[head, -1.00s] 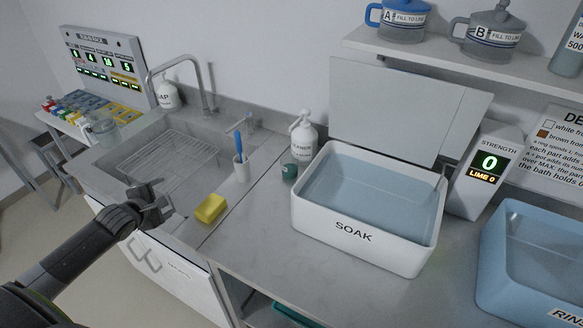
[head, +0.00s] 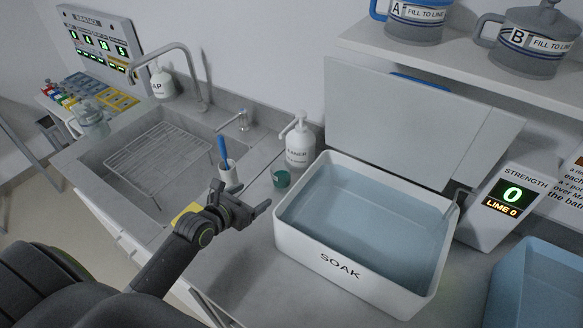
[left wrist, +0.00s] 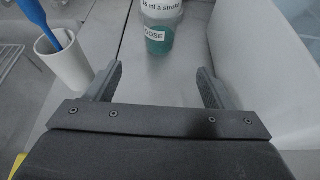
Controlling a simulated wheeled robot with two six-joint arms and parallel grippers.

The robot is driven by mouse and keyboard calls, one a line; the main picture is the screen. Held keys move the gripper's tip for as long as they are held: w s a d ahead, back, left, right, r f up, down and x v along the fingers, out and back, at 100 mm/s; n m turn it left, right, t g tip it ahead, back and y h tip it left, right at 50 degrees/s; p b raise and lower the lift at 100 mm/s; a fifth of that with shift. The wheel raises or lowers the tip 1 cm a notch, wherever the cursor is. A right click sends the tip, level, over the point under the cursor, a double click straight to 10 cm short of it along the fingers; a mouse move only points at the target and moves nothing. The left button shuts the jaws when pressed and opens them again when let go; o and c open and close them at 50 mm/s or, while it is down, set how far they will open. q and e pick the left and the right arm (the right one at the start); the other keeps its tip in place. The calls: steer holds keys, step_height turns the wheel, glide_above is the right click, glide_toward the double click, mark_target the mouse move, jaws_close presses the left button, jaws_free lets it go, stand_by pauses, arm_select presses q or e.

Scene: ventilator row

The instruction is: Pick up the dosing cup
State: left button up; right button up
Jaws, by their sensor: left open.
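The dosing cup (head: 281,178) is a small teal-green cup standing on the counter just left of the SOAK tub, in front of the white pump bottle. In the left wrist view the cup (left wrist: 159,40), labelled DOSE, stands ahead of the fingers, near the top edge and between their lines. My left gripper (head: 262,203) is open and empty, a little short of the cup on the near side; its two fingers (left wrist: 158,84) are spread apart. The right gripper is not in view.
The SOAK tub (head: 300,249) stands close on the right. The white pump bottle (head: 299,146) is behind the cup. A white holder (head: 229,176) with a blue-handled brush stands to the left. A yellow sponge (head: 187,212) is partly hidden by my arm. The sink (head: 103,176) lies left.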

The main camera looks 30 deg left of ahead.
arm_select(q)
steer(key=shift+w+d+f+b, duration=0.1)
steer(key=shift+w+f+b, duration=0.05)
steer(key=shift+w+b, duration=0.15)
steer(key=b, duration=0.4)
glide_toward(276, 181)
steer(key=x, duration=0.2)
steer(key=shift+w+d+f, duration=0.15)
steer(key=shift+w, duration=0.05)
steer(key=b+x, duration=0.2)
steer(key=x, duration=0.2)
steer(key=shift+w, duration=0.8)
steer(key=x, duration=0.3)
steer(key=shift+w+d+f, duration=0.1)
steer(key=shift+w+f, duration=0.1)
steer(key=shift+f, duration=0.2)
steer(key=shift+w+f, duration=0.3)
steer(key=shift+w, duration=0.25)
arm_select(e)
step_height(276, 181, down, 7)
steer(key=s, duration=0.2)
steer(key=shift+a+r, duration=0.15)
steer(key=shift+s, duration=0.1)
